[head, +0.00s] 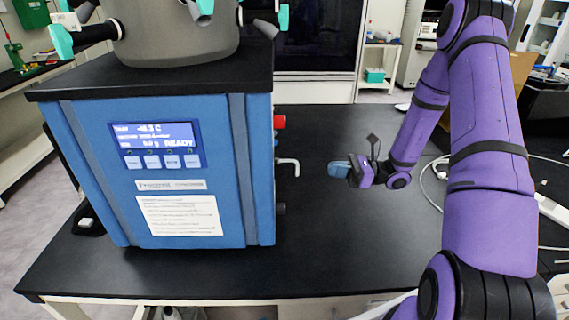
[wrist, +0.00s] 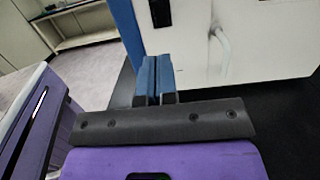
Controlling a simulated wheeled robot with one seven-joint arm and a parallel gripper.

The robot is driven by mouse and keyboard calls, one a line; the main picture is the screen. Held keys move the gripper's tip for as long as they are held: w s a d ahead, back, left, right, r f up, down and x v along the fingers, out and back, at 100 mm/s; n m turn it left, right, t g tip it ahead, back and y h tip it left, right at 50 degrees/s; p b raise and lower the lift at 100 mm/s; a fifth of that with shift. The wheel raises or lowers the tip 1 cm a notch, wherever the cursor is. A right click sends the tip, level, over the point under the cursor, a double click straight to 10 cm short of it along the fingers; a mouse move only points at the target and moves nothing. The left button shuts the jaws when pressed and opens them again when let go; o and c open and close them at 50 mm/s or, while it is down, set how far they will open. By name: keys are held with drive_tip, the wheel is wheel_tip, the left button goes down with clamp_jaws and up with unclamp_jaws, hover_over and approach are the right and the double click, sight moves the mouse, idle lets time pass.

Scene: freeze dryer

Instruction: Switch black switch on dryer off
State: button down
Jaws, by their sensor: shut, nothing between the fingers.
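The freeze dryer (head: 258,170) is a blue box with a lit display reading READY, on the left of the black bench in the head view. In the wrist view its pale side panel (wrist: 255,50) and blue edge show. A black switch (wrist: 160,12) sits on that panel near the blue edge, at the top of the picture. I cannot tell its on or off position. The switch is hidden in the head view. My gripper (head: 338,167) is right of the dryer, apart from it, pointing toward its side. Its blue fingers (wrist: 155,75) are shut and empty, below the switch in the wrist view.
A pale bent pipe (head: 290,164) and a red knob (head: 279,122) stick out from the dryer's right side. The black bench (head: 335,235) is clear around my gripper. A white cable (head: 428,190) lies on the right.

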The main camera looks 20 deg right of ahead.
idle(0.3)
drive_tip(key=x, duration=1.4)
drive_tip(key=shift+a+r, duration=0.1)
drive_tip(key=shift+w+a+r+g+h, duration=0.1)
drive_tip(key=shift+a+r+g+h, duration=0.1)
drive_tip(key=shift+h, duration=0.3)
drive_tip(key=shift+a+r+g+h, duration=0.1)
drive_tip(key=shift+a+h, duration=0.1)
drive_tip(key=shift+h, duration=0.3)
drive_tip(key=f+v, duration=0.1)
drive_tip(key=v, duration=1.3)
drive_tip(key=shift+d+r, duration=0.3)
drive_tip(key=shift+r, duration=0.2)
